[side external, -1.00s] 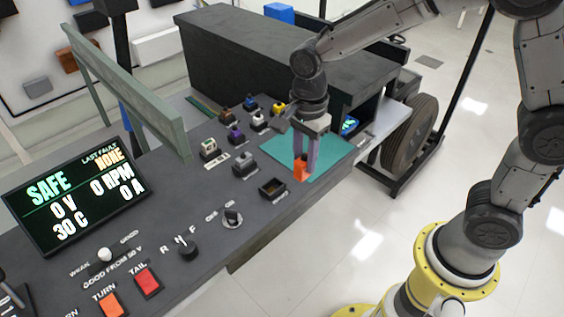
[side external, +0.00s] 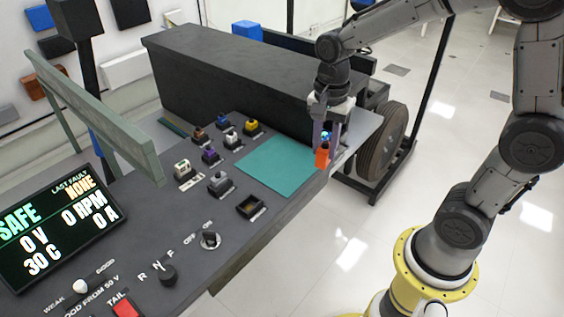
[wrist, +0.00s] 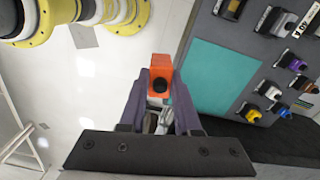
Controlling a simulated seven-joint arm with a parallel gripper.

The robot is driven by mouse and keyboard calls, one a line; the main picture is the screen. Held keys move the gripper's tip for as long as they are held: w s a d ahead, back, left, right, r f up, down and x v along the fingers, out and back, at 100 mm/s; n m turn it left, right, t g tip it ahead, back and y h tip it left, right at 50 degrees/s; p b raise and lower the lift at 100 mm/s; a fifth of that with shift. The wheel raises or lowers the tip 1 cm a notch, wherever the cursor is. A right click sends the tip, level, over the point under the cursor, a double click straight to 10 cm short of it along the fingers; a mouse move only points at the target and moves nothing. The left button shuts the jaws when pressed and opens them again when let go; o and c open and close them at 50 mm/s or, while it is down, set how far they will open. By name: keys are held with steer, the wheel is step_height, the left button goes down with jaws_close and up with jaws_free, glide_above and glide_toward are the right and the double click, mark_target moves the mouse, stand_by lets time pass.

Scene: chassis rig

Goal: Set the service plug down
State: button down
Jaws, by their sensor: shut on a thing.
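The orange service plug (side external: 322,158) is held between the fingers of my gripper (side external: 326,140), with the fingers shut on it. In the side view it is at the right edge of the console, past the right corner of the teal mat (side external: 275,166). In the wrist view the plug (wrist: 160,67) shows a dark round opening between the purple-grey fingertips (wrist: 160,84). There it appears against the pale floor, left of the teal mat (wrist: 222,75). The mat is bare. I cannot tell how high the plug hangs.
An empty dark socket (side external: 250,207) is near the console's front edge. Several coloured plugs, such as a yellow one (side external: 251,125) and a purple one (side external: 210,154), stand left of the mat. A large black box (side external: 225,80) is behind. A wheel (side external: 382,140) stands at the right.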

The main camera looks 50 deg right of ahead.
steer(key=d+m, duration=0.2)
steer(key=d, duration=0.5)
glide_above(303, 160)
steer(key=f, duration=0.9)
steer(key=shift+s+a+f, duration=0.1)
steer(key=shift+s, duration=0.2)
steer(key=shift+w+f, duration=0.3)
steer(key=shift+f, duration=1.55)
steer(key=shift+f, duration=0.2)
steer(key=c, duration=0.6)
jaws_free()
